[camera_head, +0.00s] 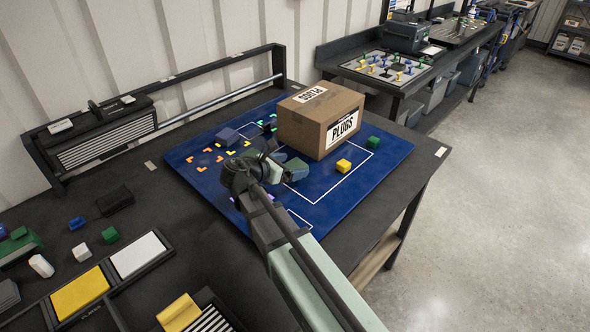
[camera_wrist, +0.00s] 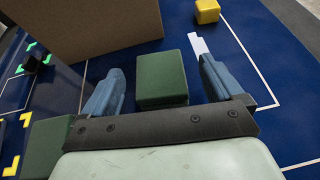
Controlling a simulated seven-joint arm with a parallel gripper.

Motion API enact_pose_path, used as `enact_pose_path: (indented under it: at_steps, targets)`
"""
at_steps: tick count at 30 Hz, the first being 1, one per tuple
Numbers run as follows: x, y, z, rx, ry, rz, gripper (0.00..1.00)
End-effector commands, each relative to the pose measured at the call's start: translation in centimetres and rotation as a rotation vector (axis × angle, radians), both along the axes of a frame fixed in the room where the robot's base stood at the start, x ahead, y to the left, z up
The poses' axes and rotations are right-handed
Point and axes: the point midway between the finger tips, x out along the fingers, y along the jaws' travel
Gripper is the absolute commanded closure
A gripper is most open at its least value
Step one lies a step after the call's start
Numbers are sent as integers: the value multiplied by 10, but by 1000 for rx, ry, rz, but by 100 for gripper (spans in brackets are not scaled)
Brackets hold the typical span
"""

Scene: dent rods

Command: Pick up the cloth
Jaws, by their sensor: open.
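A folded yellow piece (camera_head: 178,311), which may be the cloth, lies on the dark table at the bottom of the head view. I cannot confirm that it is cloth. My gripper (camera_head: 290,168) is far from it, low over the blue mat (camera_head: 385,165) beside the cardboard box. In the wrist view, my gripper (camera_wrist: 163,68) is open, its two blue-grey fingers apart. A dark green block (camera_wrist: 161,80) shows between the fingers, with gaps on both sides. No cloth shows in the wrist view.
The cardboard box (camera_head: 318,120) stands just beyond my gripper. A yellow cube (camera_head: 343,166) and a green cube (camera_head: 373,142) sit on the mat to the right. Trays with a yellow panel (camera_head: 80,293) and a white panel (camera_head: 138,254) lie at the lower left, near small blocks.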

Motion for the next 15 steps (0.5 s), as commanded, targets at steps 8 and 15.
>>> enact_pose_path:
  at_steps: [8,15]
  targets:
    - [22,-24,-13,0,0,-2,6]
    - [24,-26,-14,1,-1,0,6]
